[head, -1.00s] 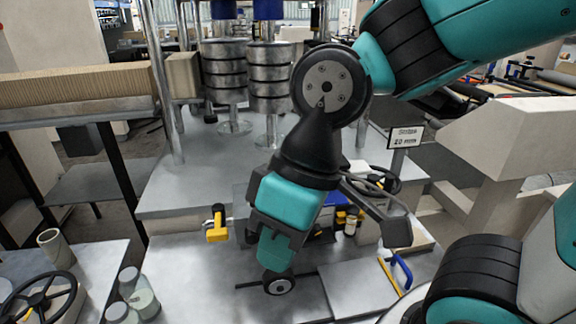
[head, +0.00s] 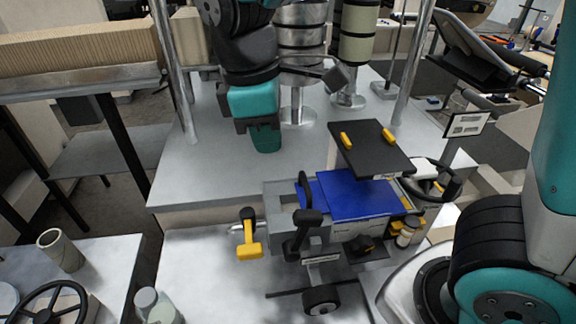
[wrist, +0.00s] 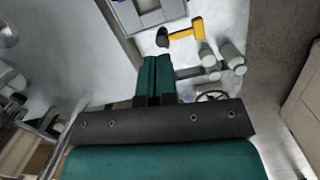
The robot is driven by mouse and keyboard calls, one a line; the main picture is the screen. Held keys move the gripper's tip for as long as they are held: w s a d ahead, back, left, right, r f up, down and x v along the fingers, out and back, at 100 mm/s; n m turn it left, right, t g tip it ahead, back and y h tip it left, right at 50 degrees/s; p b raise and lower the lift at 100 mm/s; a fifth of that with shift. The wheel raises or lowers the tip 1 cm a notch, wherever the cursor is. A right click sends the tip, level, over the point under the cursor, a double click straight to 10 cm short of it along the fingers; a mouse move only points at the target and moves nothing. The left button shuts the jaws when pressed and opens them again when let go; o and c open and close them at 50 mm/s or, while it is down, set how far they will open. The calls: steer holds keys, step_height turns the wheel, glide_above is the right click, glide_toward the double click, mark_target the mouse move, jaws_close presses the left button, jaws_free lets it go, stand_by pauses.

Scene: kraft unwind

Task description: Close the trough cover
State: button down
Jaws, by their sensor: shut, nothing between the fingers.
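A small machine stands on the grey bench, with a grey trough-like box (head: 285,210) and a flat blue panel (head: 360,195) on it. A dark flat plate (head: 372,152) with two yellow grips sits raised behind the blue panel. I cannot tell for sure which of these panels is the trough cover. My gripper (head: 264,140) points down over the bare bench, behind and left of the machine, apart from it. In the wrist view my gripper (wrist: 155,82) has its teal fingers together and empty. Part of the grey box (wrist: 148,12) shows at the top there.
A yellow-handled lever (head: 248,238) sticks out left of the box and black levers (head: 305,215) stand on its front. Metal posts (head: 177,75) and roller stacks (head: 300,40) stand behind my gripper. A handwheel (head: 432,182) is at right.

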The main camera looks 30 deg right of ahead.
steer(key=d+f+n+h+p, duration=0.1)
steer(key=d+f, duration=0.3)
steer(key=f, duration=0.5)
steer(key=shift+w+d+f+n+h+p, duration=0.2)
steer(key=shift+w+f+n+h+p, duration=0.15)
steer(key=shift+p, duration=0.3)
steer(key=shift+s, duration=0.15)
